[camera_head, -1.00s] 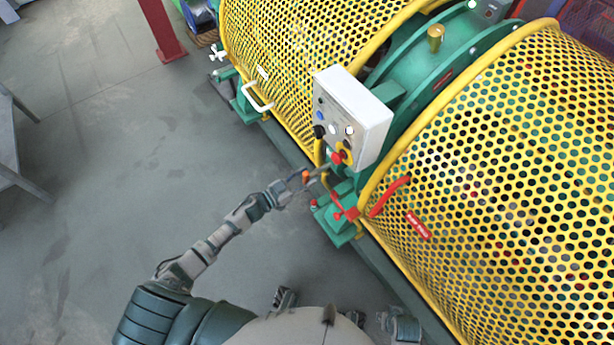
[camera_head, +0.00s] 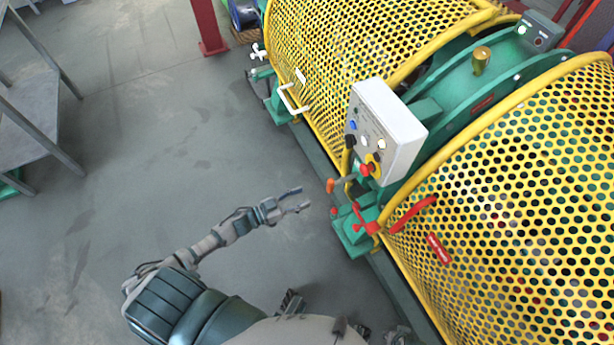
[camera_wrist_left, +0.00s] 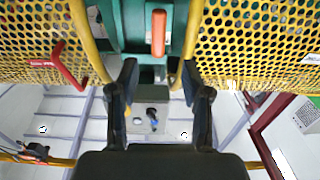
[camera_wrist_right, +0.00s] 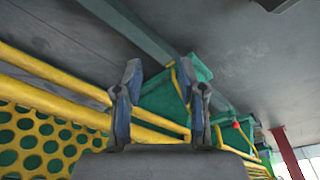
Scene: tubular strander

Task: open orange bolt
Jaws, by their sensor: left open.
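The orange bolt (camera_head: 330,185) sticks out toward the floor side, below the white control box. It also shows in the left wrist view (camera_wrist_left: 158,32), upright at the top middle against a green machine part. My left gripper (camera_head: 303,200) is open and empty, apart from the bolt and to its lower left in the head view. Its two spread fingers (camera_wrist_left: 160,80) show below the bolt in its wrist view. My right gripper (camera_wrist_right: 160,76) is open, with empty space between its fingers, near yellow bars and a green part. I cannot make it out clearly in the head view.
The white control box (camera_head: 402,138) with buttons stands above the bolt. Yellow perforated guards (camera_head: 510,210) lie on both sides. A red handle (camera_head: 413,213) is close by at the right. A grey table (camera_head: 30,125) stands at far left. The floor between is clear.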

